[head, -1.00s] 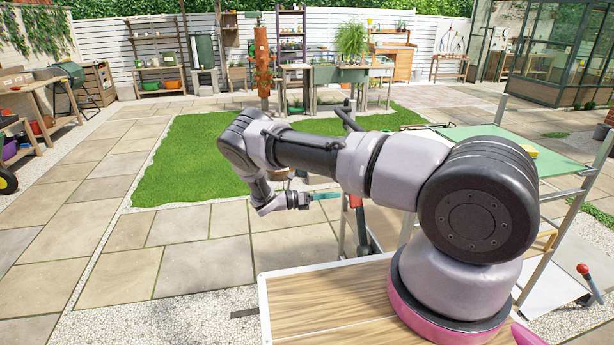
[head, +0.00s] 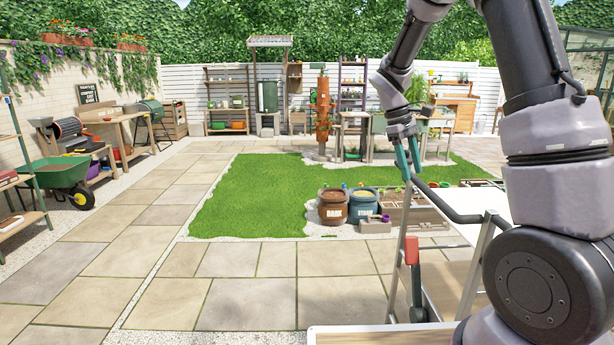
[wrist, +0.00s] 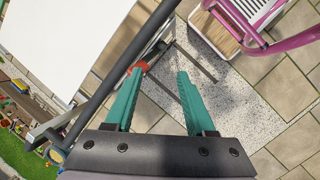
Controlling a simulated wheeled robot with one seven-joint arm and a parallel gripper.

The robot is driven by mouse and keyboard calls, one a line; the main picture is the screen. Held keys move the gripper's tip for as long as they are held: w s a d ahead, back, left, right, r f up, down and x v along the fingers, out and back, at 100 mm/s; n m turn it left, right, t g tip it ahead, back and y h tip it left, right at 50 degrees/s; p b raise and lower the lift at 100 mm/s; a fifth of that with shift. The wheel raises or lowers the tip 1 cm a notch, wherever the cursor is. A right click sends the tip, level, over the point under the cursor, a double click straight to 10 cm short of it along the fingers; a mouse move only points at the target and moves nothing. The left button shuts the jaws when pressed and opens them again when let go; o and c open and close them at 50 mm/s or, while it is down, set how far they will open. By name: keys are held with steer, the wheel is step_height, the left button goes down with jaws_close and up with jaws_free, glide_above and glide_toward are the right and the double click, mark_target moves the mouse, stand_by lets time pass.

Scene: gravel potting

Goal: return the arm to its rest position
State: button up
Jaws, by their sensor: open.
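My gripper (head: 408,158) hangs at the end of my raised arm, right of centre in the head view. Its teal fingers point down, above the dark handle bar of a metal-framed cart (head: 470,262). In the wrist view my gripper (wrist: 157,85) shows two teal fingers spread apart with nothing between them. Below the fingers lie the dark bar (wrist: 120,75), a red-ended lever (wrist: 150,57) and pale gravel.
A brown barrel (head: 332,206) and a blue barrel (head: 363,205) stand by wooden planter boxes beyond the cart. A green wheelbarrow (head: 62,176) stands at the left. The paving in front and to the left is clear. The cart's white top (wrist: 65,40) lies near the gripper in the wrist view.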

steer(key=s+a+r+m+t+y, duration=0.1)
steer(key=s+r+m+t, duration=0.3)
steer(key=s+r, duration=0.4)
steer(key=s+a+r+m+t+y, duration=0.1)
steer(key=s+r+m+t+y, duration=0.3)
steer(key=s, duration=1)
step_height(320, 180, up, 5)
steer(key=m+t, duration=0.1)
steer(key=m, duration=0.2)
steer(key=shift+a+y, duration=0.3)
steer(key=shift+a, duration=0.05)
